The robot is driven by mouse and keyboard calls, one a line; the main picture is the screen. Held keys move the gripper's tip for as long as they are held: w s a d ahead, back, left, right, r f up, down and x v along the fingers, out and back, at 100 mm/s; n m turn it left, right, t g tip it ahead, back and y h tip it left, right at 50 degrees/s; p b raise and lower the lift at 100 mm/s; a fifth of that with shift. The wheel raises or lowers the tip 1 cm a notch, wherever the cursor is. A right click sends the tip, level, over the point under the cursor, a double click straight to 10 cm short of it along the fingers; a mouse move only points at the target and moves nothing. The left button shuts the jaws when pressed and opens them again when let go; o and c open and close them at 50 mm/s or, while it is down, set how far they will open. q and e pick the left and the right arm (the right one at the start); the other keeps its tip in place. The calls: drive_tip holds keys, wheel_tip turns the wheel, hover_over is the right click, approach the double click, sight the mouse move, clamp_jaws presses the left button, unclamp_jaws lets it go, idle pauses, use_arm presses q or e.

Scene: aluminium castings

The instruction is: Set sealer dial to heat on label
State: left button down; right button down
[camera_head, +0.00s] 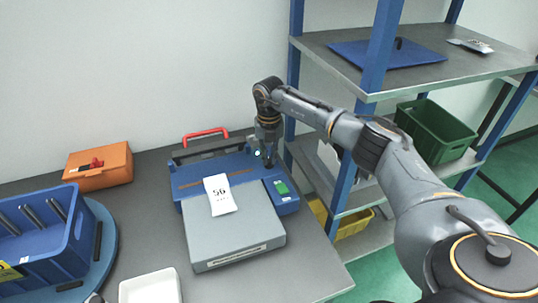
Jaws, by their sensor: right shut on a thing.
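The blue sealer (230,166) stands on the grey table with its red handle (206,134) at the back. A small green display (281,188) is on its right end. A white label or pouch (219,194) lies across its front, with a number that looks like 56. My right gripper (267,160) points down at the sealer's right rear, behind the display. It is shut on what appears to be the sealer dial, which its fingers hide. The dial's setting cannot be read. My left gripper is not in view.
A grey platform (236,236) sits in front of the sealer. An orange case (98,168), a blue crate (45,240) on a round blue base and a white tray (151,288) are to the left. A blue-post shelf (375,45) with a green crate (436,128) stands right, beside my arm.

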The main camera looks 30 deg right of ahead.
sight(269, 159)
drive_tip(key=shift+r+m, duration=0.1)
drive_tip(key=shift+m, duration=0.5)
drive_tip(key=shift+w, duration=0.1)
drive_tip(key=c, duration=1.4)
unclamp_jaws()
wheel_tip(269, 159, up, 12)
